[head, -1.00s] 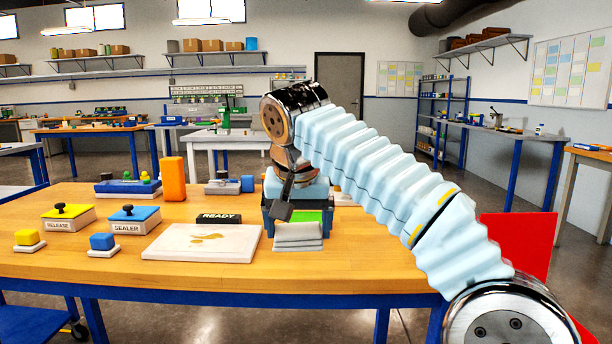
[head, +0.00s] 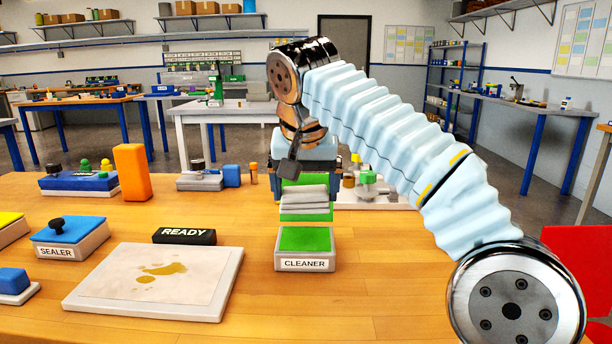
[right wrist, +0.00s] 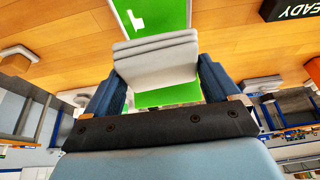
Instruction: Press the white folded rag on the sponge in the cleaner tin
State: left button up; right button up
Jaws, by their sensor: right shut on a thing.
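The white folded rag (head: 304,198) is held by my right gripper (head: 307,187), whose jaws are shut on it. Green shows above and below its folds. In the right wrist view the rag (right wrist: 156,62) sits between the two blue fingers (right wrist: 160,72). The cleaner tin (head: 306,264), a pale box labelled CLEANER, stands on the table with a green sponge (head: 305,239) on top. In the head view the rag appears just above the sponge's far edge, with a small gap. The wrist view shows the sponge (right wrist: 165,14) beyond the rag. My left gripper is not visible.
A white board with a stained sheet (head: 88,302) and a READY block (head: 184,236) lie left of the tin. A blue SEALER tin (head: 70,237) and an orange block (head: 131,172) are farther left.

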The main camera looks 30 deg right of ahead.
aim_at(305, 194)
jog(key=shift+f, duration=0.65)
notch_tip(305, 194, down, 4)
jog(key=shift+r+b, duration=0.25)
jog(key=shift+b, duration=1)
jog(key=shift+f+b, duration=0.5)
jog(key=shift+b, duration=0.15)
jog(key=shift+f, duration=0.2)
notch_tip(305, 194, up, 3)
jog(key=p, duration=0.2)
jog(key=shift+f+p, duration=0.15)
jog(key=shift+p, duration=0.15)
notch_tip(305, 194, up, 2)
jog(key=shift+r+p, duration=0.1)
jog(key=shift+p, duration=0.6)
jog(key=shift+r, duration=1.1)
